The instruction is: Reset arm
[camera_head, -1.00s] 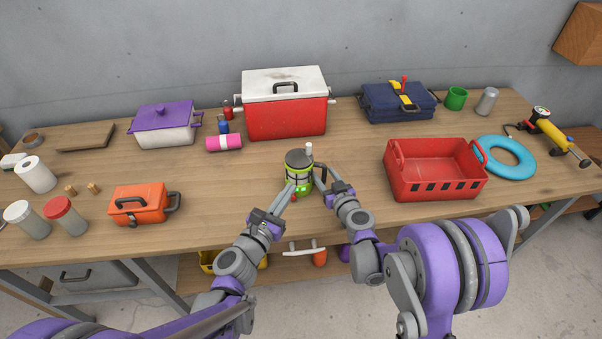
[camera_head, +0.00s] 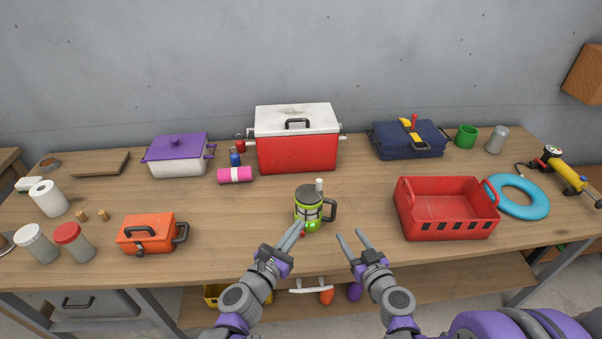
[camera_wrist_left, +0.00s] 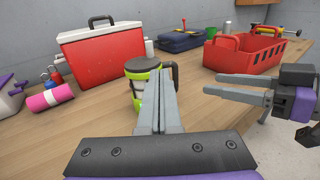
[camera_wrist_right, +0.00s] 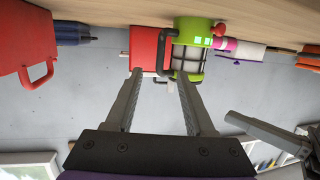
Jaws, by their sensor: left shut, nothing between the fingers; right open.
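My left gripper (camera_head: 293,238) is shut and empty, just in front of the green and black mug-like appliance (camera_head: 309,212) on the workbench. In the left wrist view its fingers (camera_wrist_left: 160,100) are together and cover part of that appliance (camera_wrist_left: 137,84). My right gripper (camera_head: 352,238) is open and empty, to the right of and in front of the appliance, apart from its black handle. In the right wrist view its fingers (camera_wrist_right: 155,92) are spread, and the appliance (camera_wrist_right: 190,55) shows beyond them, with the picture turned over. The appliance stands upright.
A red crate (camera_head: 446,222) stands to the right, beside a blue ring (camera_head: 520,208). A red cooler (camera_head: 297,153) stands behind. An orange toolbox (camera_head: 147,241) and a purple-lidded pot (camera_head: 178,164) are on the left. Bare wood lies between toolbox and appliance.

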